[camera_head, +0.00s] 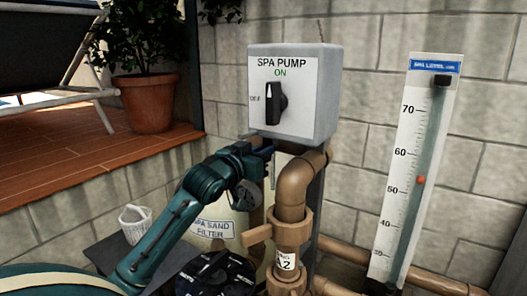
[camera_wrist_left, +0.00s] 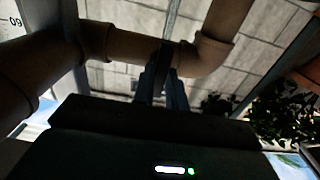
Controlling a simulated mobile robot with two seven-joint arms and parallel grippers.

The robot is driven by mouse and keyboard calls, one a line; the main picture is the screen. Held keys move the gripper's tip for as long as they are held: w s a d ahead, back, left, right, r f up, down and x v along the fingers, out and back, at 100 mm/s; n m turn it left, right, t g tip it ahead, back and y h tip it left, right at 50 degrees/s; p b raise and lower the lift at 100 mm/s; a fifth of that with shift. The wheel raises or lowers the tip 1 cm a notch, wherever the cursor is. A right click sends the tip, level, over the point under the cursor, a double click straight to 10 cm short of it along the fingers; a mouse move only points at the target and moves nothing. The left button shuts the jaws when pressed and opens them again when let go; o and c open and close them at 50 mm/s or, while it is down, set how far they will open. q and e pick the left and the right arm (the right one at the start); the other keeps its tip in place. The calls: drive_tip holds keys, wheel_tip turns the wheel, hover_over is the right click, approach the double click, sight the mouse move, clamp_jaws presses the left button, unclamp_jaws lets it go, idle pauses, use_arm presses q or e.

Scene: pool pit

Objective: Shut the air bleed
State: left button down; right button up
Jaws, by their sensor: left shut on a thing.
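My left gripper (camera_head: 262,152) reaches in from the left, below the SPA PUMP box and just left of the brown pipe's upper bend. In the left wrist view its fingers (camera_wrist_left: 164,88) are shut on a narrow dark piece (camera_wrist_left: 165,56), in front of the brown pipe. I take this piece for the air bleed's handle, but it is too dark to be sure, and its turn position cannot be told. The head view mostly hides it behind my gripper. The cream SPA SAND FILTER tank (camera_head: 240,222) stands below and behind my left arm. My right gripper is not in view.
The brown pipe (camera_head: 292,190) with a tan valve handle (camera_head: 257,235) and A2 tag stands close right of my gripper. The grey SPA PUMP box (camera_head: 325,95) is above. A black valve top (camera_head: 215,275), white basket (camera_head: 135,222) and level gauge (camera_head: 410,170) stand around.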

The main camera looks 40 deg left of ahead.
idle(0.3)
use_arm(q)
drive_tip(key=m+p, duration=0.1)
drive_tip(key=m, duration=1.7)
drive_tip(key=shift+m, duration=0.3)
drive_tip(key=c, duration=1.3)
unclamp_jaws()
